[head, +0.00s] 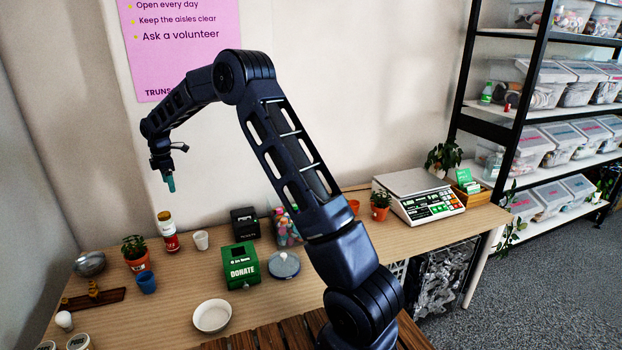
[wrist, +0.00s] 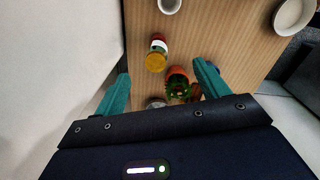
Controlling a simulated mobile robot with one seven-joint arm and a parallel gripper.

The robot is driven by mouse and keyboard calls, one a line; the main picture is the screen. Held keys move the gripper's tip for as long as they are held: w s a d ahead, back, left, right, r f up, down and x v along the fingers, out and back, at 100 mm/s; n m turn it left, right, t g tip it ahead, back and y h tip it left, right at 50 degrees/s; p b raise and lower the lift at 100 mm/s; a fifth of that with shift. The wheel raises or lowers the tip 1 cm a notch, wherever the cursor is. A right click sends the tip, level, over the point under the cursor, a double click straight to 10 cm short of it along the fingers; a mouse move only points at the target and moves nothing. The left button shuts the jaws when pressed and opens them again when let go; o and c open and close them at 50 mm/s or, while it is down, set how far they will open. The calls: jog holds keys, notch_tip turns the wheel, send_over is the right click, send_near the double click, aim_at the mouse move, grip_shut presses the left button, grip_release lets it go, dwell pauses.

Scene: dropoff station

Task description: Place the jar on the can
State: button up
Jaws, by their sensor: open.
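The jar (head: 165,217), with a gold-yellow lid and pale body, stands upright on top of the red can (head: 171,242) at the back left of the table in the head view. In the wrist view the jar's yellow lid (wrist: 155,62) faces me, with the red of the can (wrist: 159,37) showing behind it. The two look stacked and roughly in line. My gripper (head: 170,184) is above them, fingers pointing down, apart from the jar. In the wrist view its teal fingers (wrist: 161,74) are spread wide with nothing between them.
A potted plant (head: 136,255) and a blue cup (head: 147,282) stand left of the can. A white cup (head: 201,240) is close on its right, then a green donation box (head: 241,265). A white bowl (head: 212,316) lies in front. Bare table shows between the bowl and can.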

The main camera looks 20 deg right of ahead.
jog(key=s+d+r+m+t, duration=0.1)
jog(key=s+d+r+m, duration=0.2)
jog(key=s+d+r, duration=0.5)
jog(key=s+d+r+m, duration=0.4)
jog(key=d+r, duration=0.1)
jog(key=d, duration=0.4)
jog(key=s+d+r+m+t, duration=0.1)
jog(key=s+d+r+m, duration=0.2)
jog(key=s+d+r, duration=0.5)
jog(key=s+d+f+m, duration=0.1)
jog(key=s+d+m, duration=0.3)
jog(key=s, duration=0.5)
jog(key=s+d+f+m+t, duration=0.1)
jog(key=s+d+f+m, duration=0.1)
jog(key=s+d, duration=0.5)
jog(key=s+d+f+m+t, duration=0.1)
jog(key=s+d+m, duration=0.4)
jog(key=s, duration=0.6)
jog(key=shift+d+f+m, duration=0.3)
jog(key=shift+f, duration=0.35)
